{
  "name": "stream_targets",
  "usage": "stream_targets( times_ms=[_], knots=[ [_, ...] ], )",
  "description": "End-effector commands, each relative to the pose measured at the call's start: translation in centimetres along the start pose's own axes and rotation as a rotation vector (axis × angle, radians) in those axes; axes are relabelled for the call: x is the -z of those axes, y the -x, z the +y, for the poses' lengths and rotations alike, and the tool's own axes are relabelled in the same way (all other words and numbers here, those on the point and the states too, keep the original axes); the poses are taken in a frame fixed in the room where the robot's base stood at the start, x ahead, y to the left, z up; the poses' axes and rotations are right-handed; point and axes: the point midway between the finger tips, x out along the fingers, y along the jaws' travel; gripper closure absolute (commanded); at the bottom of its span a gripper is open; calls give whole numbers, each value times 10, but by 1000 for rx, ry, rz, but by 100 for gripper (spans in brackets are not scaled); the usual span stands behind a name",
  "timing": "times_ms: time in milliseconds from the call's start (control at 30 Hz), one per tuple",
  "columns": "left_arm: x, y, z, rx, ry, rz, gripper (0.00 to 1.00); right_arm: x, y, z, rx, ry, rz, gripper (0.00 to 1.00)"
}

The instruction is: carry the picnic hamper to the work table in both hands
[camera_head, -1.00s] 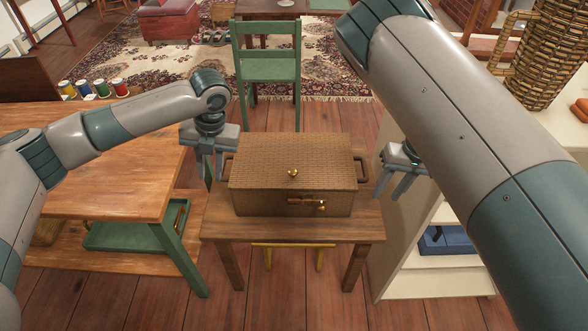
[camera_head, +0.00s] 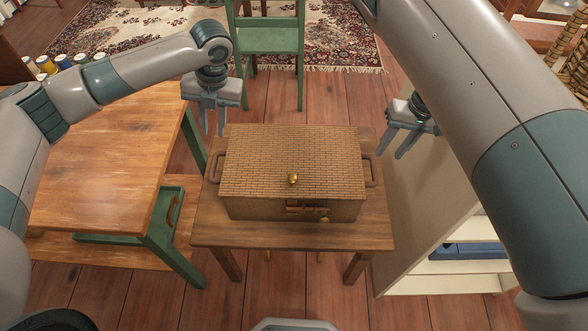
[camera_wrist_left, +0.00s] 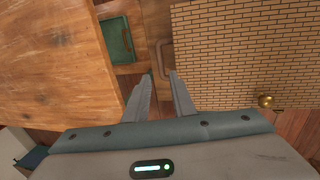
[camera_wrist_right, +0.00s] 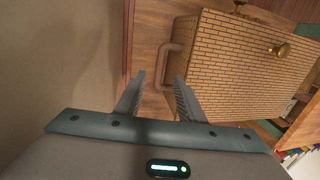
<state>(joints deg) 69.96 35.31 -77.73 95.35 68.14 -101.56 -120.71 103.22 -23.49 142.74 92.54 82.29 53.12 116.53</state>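The picnic hamper (camera_head: 293,165) is a closed brown wicker-patterned box with a brass knob, standing on a small wooden table (camera_head: 215,233). Its left handle (camera_head: 214,167) also shows in the left wrist view (camera_wrist_left: 155,60), just beyond my left fingertips. Its right handle (camera_head: 374,170) also shows in the right wrist view (camera_wrist_right: 172,65), just ahead of my right fingertips. My left gripper (camera_head: 212,133) is open and empty, near the hamper's back left. My right gripper (camera_head: 392,149) is open and empty, near its right end. Neither appears to touch the hamper.
A larger wooden table (camera_head: 95,150) with green legs stands at the left, with a green tray (camera_head: 165,215) below and several spools at its back. A pale shelf unit (camera_head: 425,200) stands close on the right. A green chair (camera_head: 268,40) is behind, with open floor in front of it.

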Motion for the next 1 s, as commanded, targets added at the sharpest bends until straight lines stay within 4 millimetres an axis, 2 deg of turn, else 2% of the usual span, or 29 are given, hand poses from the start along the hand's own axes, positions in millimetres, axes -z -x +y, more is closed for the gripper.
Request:
stream_targets(
  times_ms=[633,867,1000],
  knots=[
    [0,-3,0,0,0,1,77,0,-2,0,0,0,0,65],
    [0,-21,0,-1,1,1,77,0,-15,0,0,0,-2,65],
    [1,-40,0,0,2,3,77,0,-28,0,0,0,-1,65]
  ],
)
